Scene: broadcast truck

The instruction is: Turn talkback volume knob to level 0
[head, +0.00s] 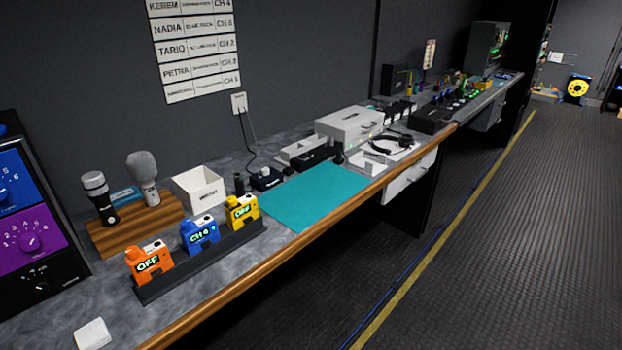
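A dark panel unit (75,270) stands at the left edge and is partly cut off by the frame. Its blue section (12,170) has a knob (4,193) at the very edge. Its purple section has a magenta knob (31,243) with numbers around it. Below, a black section carries a small dark knob (41,286) with tiny white marks and small lettering to its right. The lettering is too small to read surely, so I cannot tell which knob is the talkback volume, nor its level. Neither of my grippers is in view.
On the counter are a rack (205,262) of orange, blue and yellow packs, microphones on a wooden stand (130,234), a white box (199,190) and a teal mat (315,196). A white block (92,334) lies near the front.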

